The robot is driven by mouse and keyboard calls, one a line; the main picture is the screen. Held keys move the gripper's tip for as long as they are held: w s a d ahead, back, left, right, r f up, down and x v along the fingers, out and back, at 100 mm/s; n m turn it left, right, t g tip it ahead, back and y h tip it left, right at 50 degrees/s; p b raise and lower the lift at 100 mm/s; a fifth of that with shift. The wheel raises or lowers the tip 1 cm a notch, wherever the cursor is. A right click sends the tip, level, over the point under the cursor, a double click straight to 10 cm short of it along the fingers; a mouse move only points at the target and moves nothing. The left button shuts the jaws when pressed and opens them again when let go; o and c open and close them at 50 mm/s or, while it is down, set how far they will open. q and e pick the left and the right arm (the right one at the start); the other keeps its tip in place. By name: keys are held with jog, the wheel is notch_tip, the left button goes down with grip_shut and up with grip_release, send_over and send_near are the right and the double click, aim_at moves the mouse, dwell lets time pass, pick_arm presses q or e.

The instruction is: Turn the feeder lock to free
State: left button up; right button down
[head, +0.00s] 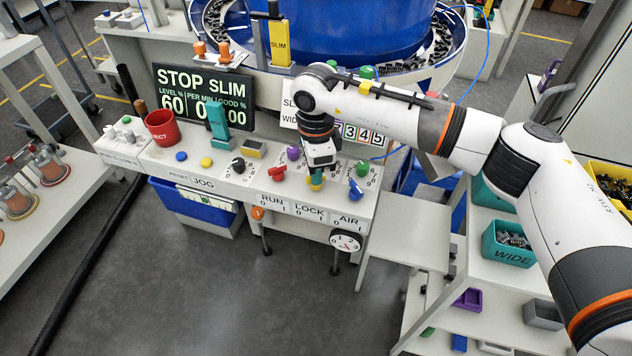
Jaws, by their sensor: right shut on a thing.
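The control panel (225,178) has a row of knobs with LOCK (310,213) printed on its front edge between RUN and AIR. Above LOCK stands a small yellow and teal knob (316,183), taken to be the feeder lock. My right gripper (318,172) comes down from above and is shut on this knob. The gripper hides the knob's top and much of its dial, so its exact setting cannot be read. My left gripper is not in view.
A red knob (277,174) is close on the left and a blue knob (355,189) close on the right. A purple knob (293,153) is behind. A sign (203,98) reads STOP SLIM. The big blue bowl (330,35) stands at the back. The floor in front is clear.

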jog(key=shift+n+b, duration=1.35)
jog(key=shift+n, duration=0.05)
jog(key=c, duration=1.5)
grip_release()
jog(key=shift+r, duration=0.1)
notch_tip(320, 180, up, 12)
jog(key=shift+f+b, duration=0.1)
jog(key=shift+b, duration=0.3)
